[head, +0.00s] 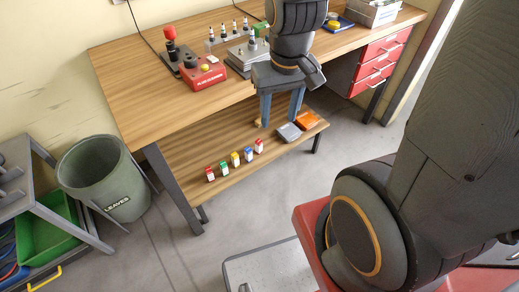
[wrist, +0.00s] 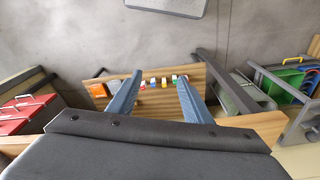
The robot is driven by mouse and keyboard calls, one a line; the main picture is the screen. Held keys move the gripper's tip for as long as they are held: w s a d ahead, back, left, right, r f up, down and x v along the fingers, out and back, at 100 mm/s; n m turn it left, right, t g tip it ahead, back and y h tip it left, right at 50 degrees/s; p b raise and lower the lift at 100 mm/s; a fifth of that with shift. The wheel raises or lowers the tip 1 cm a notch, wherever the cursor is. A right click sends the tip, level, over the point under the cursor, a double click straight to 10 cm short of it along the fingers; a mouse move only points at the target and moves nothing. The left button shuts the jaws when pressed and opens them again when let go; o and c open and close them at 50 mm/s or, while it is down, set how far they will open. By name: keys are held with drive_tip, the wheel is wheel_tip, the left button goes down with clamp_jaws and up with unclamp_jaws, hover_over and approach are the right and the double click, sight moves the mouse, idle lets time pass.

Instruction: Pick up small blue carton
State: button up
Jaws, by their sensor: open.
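The small blue carton (head: 248,155) stands upright on the low wooden shelf under the workbench, in a row with several others. It is between the yellow carton (head: 235,158) and the red carton (head: 259,146) at the row's right end. In the wrist view the blue carton (wrist: 153,82) shows small and far off between the fingers. My gripper (head: 281,112) is open, with its two blue fingers pointing down in front of the bench edge. It is above and to the right of the carton, apart from it, and nothing shows between the fingers.
The wooden bench top (head: 130,75) overhangs the lower shelf (head: 190,152). A grey object (head: 289,132) and an orange object (head: 308,120) lie on the shelf right of the row. A dark bench leg (head: 172,188) and a green bin (head: 100,180) stand at left.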

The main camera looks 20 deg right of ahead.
drive_tip(key=w+f+t+b, duration=0.1)
drive_tip(key=w+f+b, duration=0.4)
drive_tip(key=f+b, duration=0.9)
drive_tip(key=w+f+b, duration=0.5)
drive_tip(key=f+b, duration=0.9)
drive_tip(key=m+t+y+b, duration=0.2)
drive_tip(key=m+b, duration=1.1)
drive_tip(key=m, duration=1.7)
hover_over(249, 154)
drive_tip(key=s+d, duration=0.1)
wheel_tip(249, 154, down, 25)
drive_tip(key=shift+r, duration=0.15)
drive_tip(key=shift+w+d+f+m, duration=0.15)
drive_tip(key=shift+w+f+m, duration=0.2)
drive_tip(key=shift+f, duration=0.2)
drive_tip(key=b+x, duration=0.1)
drive_tip(key=x, duration=0.1)
drive_tip(key=b+x, duration=0.2)
drive_tip(key=x, duration=0.1)
drive_tip(key=b+x, duration=0.2)
drive_tip(key=shift+s+d+f, duration=0.1)
drive_tip(key=shift+s+f, duration=0.1)
drive_tip(key=shift+f, duration=0.1)
drive_tip(key=c, duration=1.1)
